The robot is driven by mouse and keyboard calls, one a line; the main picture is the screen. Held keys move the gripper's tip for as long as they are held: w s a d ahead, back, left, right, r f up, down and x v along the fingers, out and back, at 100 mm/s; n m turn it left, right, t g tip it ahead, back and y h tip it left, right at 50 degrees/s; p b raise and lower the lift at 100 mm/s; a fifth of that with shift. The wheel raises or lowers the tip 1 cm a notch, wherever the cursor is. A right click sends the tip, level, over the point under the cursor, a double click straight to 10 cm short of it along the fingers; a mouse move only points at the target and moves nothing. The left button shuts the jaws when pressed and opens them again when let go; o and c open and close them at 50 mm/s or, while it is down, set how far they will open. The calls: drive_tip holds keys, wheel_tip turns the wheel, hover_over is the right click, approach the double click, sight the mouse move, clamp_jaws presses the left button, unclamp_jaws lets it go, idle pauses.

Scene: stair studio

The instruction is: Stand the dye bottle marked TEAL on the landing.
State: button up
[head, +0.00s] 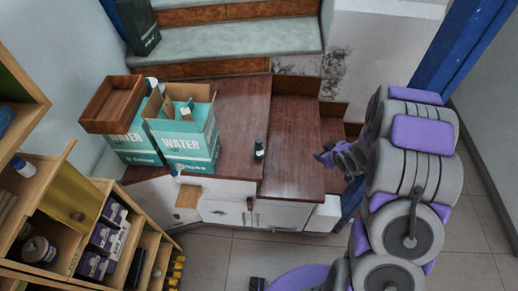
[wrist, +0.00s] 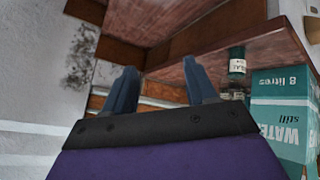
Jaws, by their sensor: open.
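A small dark bottle (head: 259,150) with a pale label stands on the reddish-brown wooden landing (head: 235,115) in the head view. In the wrist view a dark teal bottle (wrist: 237,62) with a white label shows at the upper right, near the water box; its lettering is small and appears to end in AL. I cannot be sure the two views show the same bottle. My gripper (head: 326,157) is to the right of the landing bottle, apart from it. In the wrist view my gripper (wrist: 160,80) has its two fingers spread with nothing between them.
Teal water boxes (head: 190,150) stand at the landing's left, with a wooden tray (head: 110,104) on one. Stone-topped stairs (head: 235,44) rise behind, holding a dark box (head: 138,25). A shelf unit (head: 65,205) fills the left. Tiled floor (head: 235,255) lies in front.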

drive_tip(key=a+f+n+t+y, duration=0.1)
drive_tip(key=a+f+t+y, duration=0.1)
drive_tip(key=a+f+y, duration=0.4)
drive_tip(key=m+t+y+p, duration=0.1)
drive_tip(key=t+y+p, duration=0.1)
drive_tip(key=t+y, duration=0.1)
approach(261, 144)
drive_tip(key=b+x, duration=0.2)
drive_tip(key=x, duration=0.9)
drive_tip(key=shift+w+a+r+b, duration=0.15)
drive_tip(key=shift+w+b, duration=0.1)
drive_tip(key=shift+b, duration=0.15)
clamp_jaws()
idle(0.4)
